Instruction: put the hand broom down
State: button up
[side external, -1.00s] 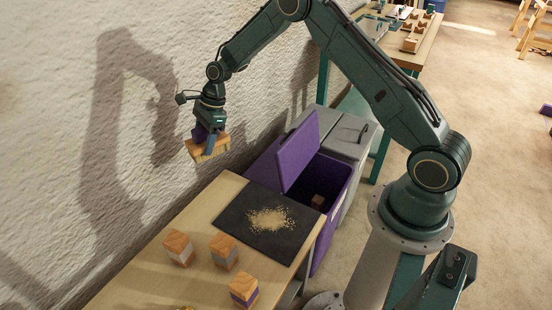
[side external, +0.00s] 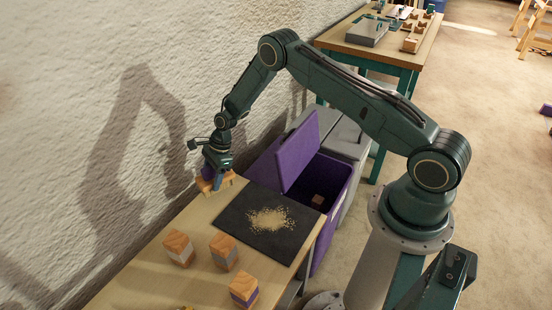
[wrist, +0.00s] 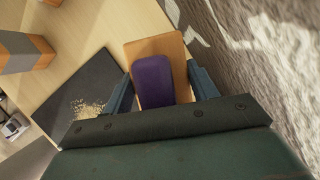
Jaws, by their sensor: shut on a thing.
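My gripper (side external: 217,177) points down at the far end of the light wooden table (side external: 148,273), close to the wall. It is shut on the hand broom (side external: 204,186), a wooden block with a purple grip. In the wrist view the purple grip (wrist: 152,82) stands between the two fingers, above the wooden block (wrist: 140,51). The broom is low over the table's back corner, beside the dark mat. The bristles are hardly visible, and I cannot tell whether they touch the table.
A dark mat (side external: 234,210) with a pale crumb heap (side external: 270,219) lies right of the broom. Several wood blocks (side external: 179,249) stand on the nearer table. An open purple bin (side external: 334,180) is beyond the mat. The rough wall (side external: 60,120) is close on the left.

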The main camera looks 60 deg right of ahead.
jog(key=shift+f, duration=1.95)
jog(key=shift+f, duration=0.1)
jog(key=o, duration=1.1)
jog(key=shift+v, duration=6.1)
